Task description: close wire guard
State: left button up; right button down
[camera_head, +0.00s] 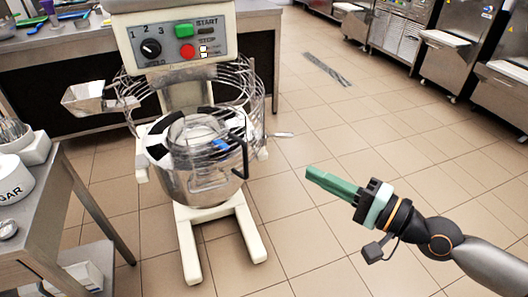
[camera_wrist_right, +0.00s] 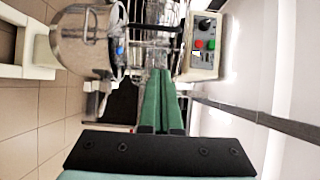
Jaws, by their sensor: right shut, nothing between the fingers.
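The wire guard (camera_head: 262,92) is a round cage of thin metal wire on the stand mixer (camera_head: 178,35), above the steel bowl (camera_head: 206,182). Its wires spread to the left and right of the mixer's column, and the front above the bowl looks uncovered. The guard also shows in the right wrist view (camera_wrist_right: 150,40), partly behind the green fingers. My right gripper (camera_head: 310,174) has green fingers pressed together with nothing between them. It is to the right of the bowl, apart from the guard. My left gripper is not in view.
A metal chute (camera_head: 88,98) sticks out left of the mixer. A steel table (camera_head: 52,205) with a sugar container (camera_head: 12,182) stands at the left. A counter (camera_head: 70,50) is behind the mixer. Steel machines (camera_head: 455,60) line the back right. The tiled floor (camera_head: 320,130) between is clear.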

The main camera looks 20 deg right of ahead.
pick_arm(q)
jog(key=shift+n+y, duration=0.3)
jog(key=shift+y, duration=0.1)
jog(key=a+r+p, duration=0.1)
jog(key=p, duration=0.1)
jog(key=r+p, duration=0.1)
jog(key=p, duration=0.1)
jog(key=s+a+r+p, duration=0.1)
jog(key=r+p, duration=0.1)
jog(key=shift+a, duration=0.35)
pick_arm(e)
jog(key=w+a, duration=0.7)
jog(key=a, duration=0.1)
jog(key=shift+w+a, duration=0.15)
jog(key=shift+a, duration=0.05)
jog(key=shift+f, duration=0.1)
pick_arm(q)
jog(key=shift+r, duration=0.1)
